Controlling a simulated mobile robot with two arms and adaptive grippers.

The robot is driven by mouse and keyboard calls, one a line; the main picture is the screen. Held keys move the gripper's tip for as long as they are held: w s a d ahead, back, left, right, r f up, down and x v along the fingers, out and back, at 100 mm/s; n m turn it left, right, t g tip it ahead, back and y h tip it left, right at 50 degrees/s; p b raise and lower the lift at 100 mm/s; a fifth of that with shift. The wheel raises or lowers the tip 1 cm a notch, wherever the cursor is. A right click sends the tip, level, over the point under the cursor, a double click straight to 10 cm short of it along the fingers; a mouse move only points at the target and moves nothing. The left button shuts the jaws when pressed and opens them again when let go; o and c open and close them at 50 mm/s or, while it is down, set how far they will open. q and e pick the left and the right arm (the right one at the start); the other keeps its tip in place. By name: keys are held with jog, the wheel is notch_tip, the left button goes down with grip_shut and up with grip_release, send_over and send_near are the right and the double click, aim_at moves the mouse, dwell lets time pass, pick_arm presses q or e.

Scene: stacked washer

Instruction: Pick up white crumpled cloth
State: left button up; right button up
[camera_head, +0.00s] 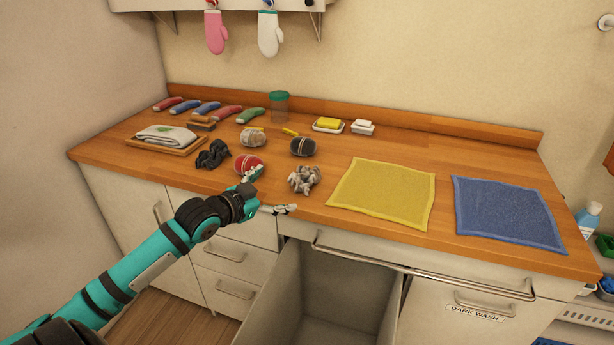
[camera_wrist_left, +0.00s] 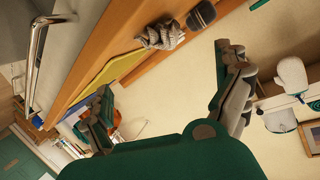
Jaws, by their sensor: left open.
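The white crumpled cloth (camera_head: 304,179), greyish and bunched, lies near the front edge of the wooden counter, left of the yellow cloth. It also shows at the top of the left wrist view (camera_wrist_left: 160,37). My left gripper (camera_head: 272,192) is open and empty at the counter's front edge, just left of the cloth and apart from it. In the left wrist view, the two spread fingers (camera_wrist_left: 163,72) have the cloth beyond them, between their directions. My right gripper is not in view.
A red ball (camera_head: 248,164) and a black crumpled cloth (camera_head: 212,154) lie left of the gripper. A dark ball (camera_head: 303,147) is behind the cloth. Flat yellow (camera_head: 384,194) and blue (camera_head: 507,212) cloths lie right. An open drawer (camera_head: 330,290) juts out below the counter (camera_head: 300,212).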

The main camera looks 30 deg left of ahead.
pick_arm(q)
send_near(303, 177)
jog(key=x, duration=0.2)
jog(key=shift+w+f, duration=0.2)
jog(key=shift+w, duration=0.1)
jog(key=x, duration=0.3)
jog(key=shift+w+f, duration=0.2)
jog(key=shift+w, duration=0.35)
jog(key=x, duration=0.3)
jog(key=shift+w+a+f+p, duration=0.2)
jog(key=shift+w+a+p, duration=0.05)
jog(key=shift+w+p, duration=0.1)
jog(key=shift+w+f, duration=0.15)
jog(key=shift+w, duration=0.2)
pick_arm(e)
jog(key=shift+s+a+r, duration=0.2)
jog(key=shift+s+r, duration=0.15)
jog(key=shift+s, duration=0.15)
pick_arm(q)
jog(key=shift+s, duration=0.1)
jog(key=c, duration=0.9)
jog(key=shift+c, duration=0.2)
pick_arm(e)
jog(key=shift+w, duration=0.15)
